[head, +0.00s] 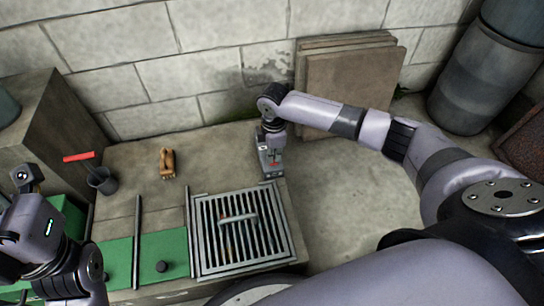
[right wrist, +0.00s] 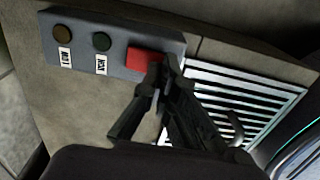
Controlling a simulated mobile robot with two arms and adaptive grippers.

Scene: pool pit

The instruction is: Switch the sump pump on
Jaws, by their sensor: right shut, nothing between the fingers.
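The grey switch box (head: 264,158) stands on the slab at the back, just behind the grate. In the right wrist view it (right wrist: 78,40) has a dull amber round lamp or button (right wrist: 64,33), a dull green one (right wrist: 102,41), each with a small white label, and a red switch (right wrist: 143,60). My right gripper (right wrist: 160,72) is shut and empty. Its fingertips are at the right end of the red switch and hide part of it; I cannot tell whether they touch. My left arm shows at the lower left of the head view, but its fingers do not.
A metal grate with a handle (head: 239,217) lies in front of the box. A wooden-coloured item (head: 167,163), a dark cup (head: 103,181) and a red bar (head: 78,157) are to the left. Boards (head: 350,85) lean on the wall behind; a barrel (head: 480,80) stands right.

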